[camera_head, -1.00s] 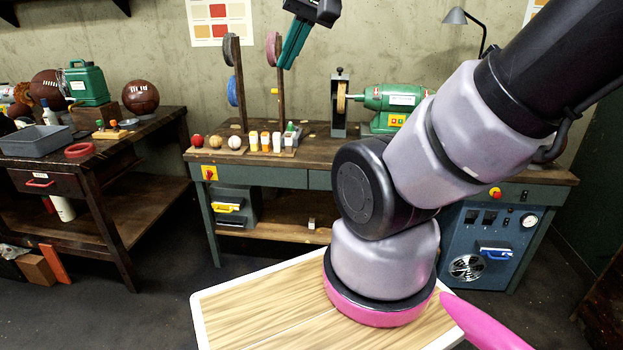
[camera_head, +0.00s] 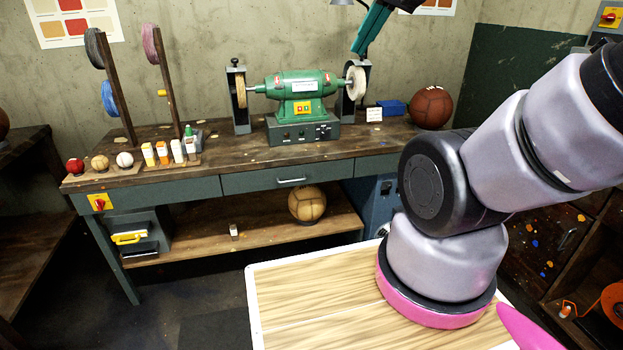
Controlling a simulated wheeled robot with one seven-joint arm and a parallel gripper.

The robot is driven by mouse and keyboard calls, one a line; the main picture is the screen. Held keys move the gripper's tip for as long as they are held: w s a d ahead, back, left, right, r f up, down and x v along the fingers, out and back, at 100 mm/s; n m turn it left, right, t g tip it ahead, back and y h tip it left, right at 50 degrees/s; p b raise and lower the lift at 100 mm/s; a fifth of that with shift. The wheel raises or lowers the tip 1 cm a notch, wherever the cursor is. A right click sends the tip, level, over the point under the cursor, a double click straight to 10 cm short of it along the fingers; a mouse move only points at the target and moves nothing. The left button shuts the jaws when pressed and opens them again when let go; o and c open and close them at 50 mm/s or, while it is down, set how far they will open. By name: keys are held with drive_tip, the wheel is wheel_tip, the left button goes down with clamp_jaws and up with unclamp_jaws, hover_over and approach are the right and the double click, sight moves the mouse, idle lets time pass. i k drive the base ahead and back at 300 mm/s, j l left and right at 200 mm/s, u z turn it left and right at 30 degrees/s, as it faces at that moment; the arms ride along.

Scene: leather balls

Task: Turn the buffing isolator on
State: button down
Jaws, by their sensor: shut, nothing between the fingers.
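A yellow switch plate with a red rotary knob (camera_head: 100,203) sits on the left front of the workbench. Another red-and-yellow rotary switch (camera_head: 609,16) is on the wall at the top right. No label tells me which one is the buffing isolator, and I cannot read either knob's setting. The green buffing machine (camera_head: 300,86) with its wheels stands on the bench between them. My gripper (camera_head: 361,48), with teal fingers, is shut and empty, raised in front of the wall near the right wheel. It is apart from both switches.
The workbench (camera_head: 225,160) holds balls, bottles and upright wheel racks at left, and a brown ball (camera_head: 431,107) and blue box (camera_head: 391,107) at right. A ball (camera_head: 307,203) lies on its lower shelf. My arm hides the bench's right front. Floor at lower left is open.

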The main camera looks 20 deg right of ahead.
sight(99, 204)
drive_tip(key=u, duration=1.2)
drive_tip(key=i+z, duration=0.15)
drive_tip(key=i, duration=0.3)
drive_tip(key=i+j+z, duration=0.15)
drive_tip(key=i, duration=0.25)
drive_tip(key=i+j+z, duration=0.1)
drive_tip(key=i, duration=0.35)
drive_tip(key=i+j+z, duration=0.15)
drive_tip(key=i+j, duration=0.15)
drive_tip(key=i, duration=0.1)
